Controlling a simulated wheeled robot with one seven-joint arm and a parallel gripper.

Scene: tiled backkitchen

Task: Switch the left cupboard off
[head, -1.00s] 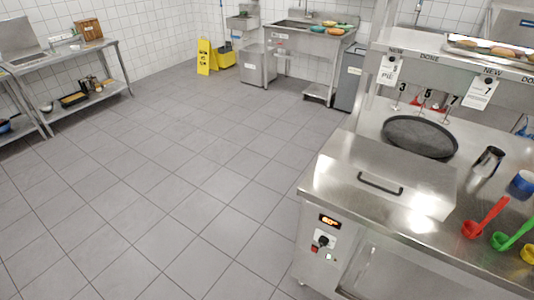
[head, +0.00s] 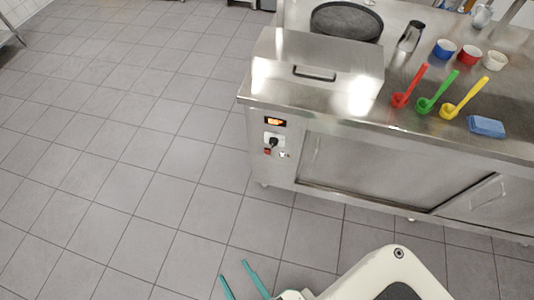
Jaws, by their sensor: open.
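The left cupboard (head: 369,172) is a steel unit under the counter with a sliding door front. Its control panel (head: 275,141) on the left end has a lit orange display (head: 274,121), a black knob (head: 273,142), a small red switch (head: 267,151) and a small pale part beside it. The switch's position is too small to tell. My gripper (head: 240,281) is at the bottom of the head view, with two teal fingers apart and nothing between them. It is well short of the panel, over the floor.
The tiled floor (head: 130,150) to the left is clear.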

